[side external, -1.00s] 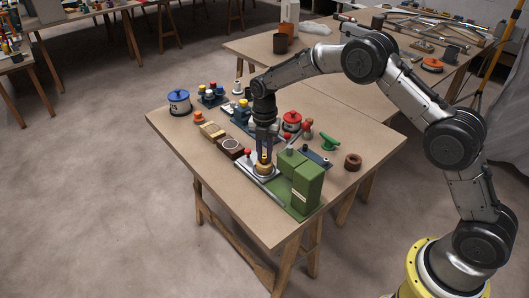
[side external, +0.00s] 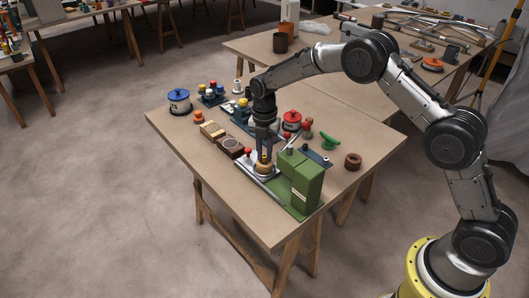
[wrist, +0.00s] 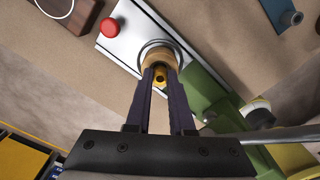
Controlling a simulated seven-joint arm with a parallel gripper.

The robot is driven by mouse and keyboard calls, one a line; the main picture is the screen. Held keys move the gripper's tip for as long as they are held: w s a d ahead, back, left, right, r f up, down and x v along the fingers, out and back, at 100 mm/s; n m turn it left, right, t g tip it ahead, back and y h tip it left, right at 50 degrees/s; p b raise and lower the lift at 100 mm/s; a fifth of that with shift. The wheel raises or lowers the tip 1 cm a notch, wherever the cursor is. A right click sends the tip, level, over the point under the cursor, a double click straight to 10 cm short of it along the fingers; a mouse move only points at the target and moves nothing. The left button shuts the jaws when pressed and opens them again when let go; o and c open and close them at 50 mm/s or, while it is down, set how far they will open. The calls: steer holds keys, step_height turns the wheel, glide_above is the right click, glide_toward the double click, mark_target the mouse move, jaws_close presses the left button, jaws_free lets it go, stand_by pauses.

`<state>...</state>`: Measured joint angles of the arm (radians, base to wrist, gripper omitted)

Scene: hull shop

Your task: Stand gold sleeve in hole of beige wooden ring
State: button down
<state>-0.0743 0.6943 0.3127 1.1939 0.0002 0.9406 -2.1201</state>
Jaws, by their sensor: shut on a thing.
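The gold sleeve (wrist: 160,78) is small and stands between my fingertips in the wrist view. My gripper (side external: 264,155) points down and is shut on it. The beige wooden ring (wrist: 157,57) lies directly beneath, on a round seat of a pale metal plate; it also shows in the side view (side external: 264,169). The sleeve is at the ring's hole, but its lower end is hidden, so I cannot tell how deep it sits. My gripper also shows in the wrist view (wrist: 160,74), its fingers overlapping the ring's near side.
A green machine block (side external: 303,182) stands close to the right of the plate. A red knob (wrist: 110,27) is on the plate. A dark wooden block (side external: 230,147) is to the left, and a brown ring (side external: 353,160) is right. The table's front left is clear.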

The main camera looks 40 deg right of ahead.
steer(key=shift+f, duration=0.3)
steer(key=shift+r, duration=0.5)
steer(key=shift+r, duration=0.3)
steer(key=shift+f, duration=0.8)
stand_by(0.9)
steer(key=shift+r, duration=0.2)
steer(key=shift+r, duration=0.65)
steer(key=shift+f, duration=0.8)
stand_by(0.8)
